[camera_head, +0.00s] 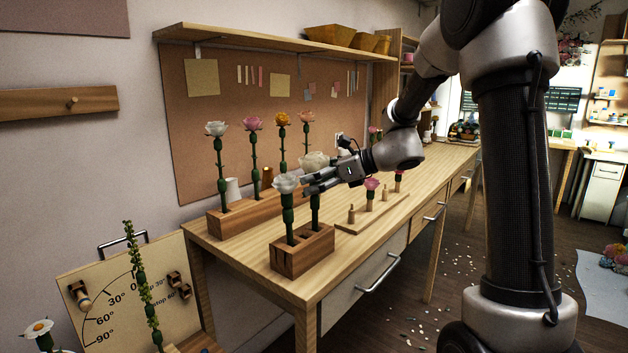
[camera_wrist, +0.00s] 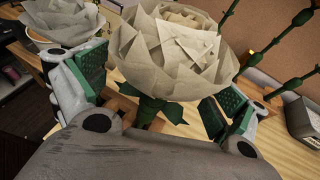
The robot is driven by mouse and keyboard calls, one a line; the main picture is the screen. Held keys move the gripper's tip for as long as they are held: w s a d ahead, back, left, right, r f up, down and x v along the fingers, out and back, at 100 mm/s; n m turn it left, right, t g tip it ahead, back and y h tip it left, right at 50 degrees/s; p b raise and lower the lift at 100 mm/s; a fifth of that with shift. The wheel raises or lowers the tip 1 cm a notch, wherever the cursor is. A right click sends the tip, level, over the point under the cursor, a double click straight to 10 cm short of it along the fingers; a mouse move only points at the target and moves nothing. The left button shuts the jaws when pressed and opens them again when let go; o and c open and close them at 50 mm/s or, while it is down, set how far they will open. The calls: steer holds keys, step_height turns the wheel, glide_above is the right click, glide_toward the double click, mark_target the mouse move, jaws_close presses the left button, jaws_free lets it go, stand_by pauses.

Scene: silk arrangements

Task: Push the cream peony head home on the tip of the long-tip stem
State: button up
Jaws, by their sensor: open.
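The cream peony head (camera_head: 314,160) sits upright at the top of a green stem (camera_head: 315,210) in the front wooden block (camera_head: 303,258). In the wrist view the peony head (camera_wrist: 170,48) fills the upper middle, with green sepals (camera_wrist: 155,108) beneath it. My gripper (camera_head: 308,186) is at the peony just below its head, its fingers pointing left. In the wrist view my gripper (camera_wrist: 150,96) is open, with a green pad on each side of the flower. The pads look apart from the sepals. The joint between head and stem tip is hidden.
A white flower (camera_head: 286,184) stands in the same block, close to my fingers; a pale bloom (camera_wrist: 58,20) also shows at the wrist view's upper left. A rear rack (camera_head: 232,221) holds several flowers. A peg board (camera_head: 372,212) lies right. The bench's front right is clear.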

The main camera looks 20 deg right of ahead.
steer(key=v, duration=1.2)
steer(key=s+d+f+n+g+h, duration=0.2)
steer(key=s+f+n+h, duration=0.1)
steer(key=s+f+n, duration=0.3)
steer(key=s+d+f+n+g+h, duration=0.2)
steer(key=s+f+n+g, duration=0.1)
steer(key=s+n, duration=0.5)
steer(key=s+d+r+n+t+h, duration=0.1)
steer(key=s+r+n+h, duration=0.1)
steer(key=s+n, duration=0.3)
steer(key=s+r+n+t+h, duration=0.1)
steer(key=s+n+h, duration=0.3)
steer(key=s, duration=0.5)
steer(key=shift+d+r+n, duration=0.4)
steer(key=shift+r+n, duration=0.15)
steer(key=shift+n, duration=0.35)
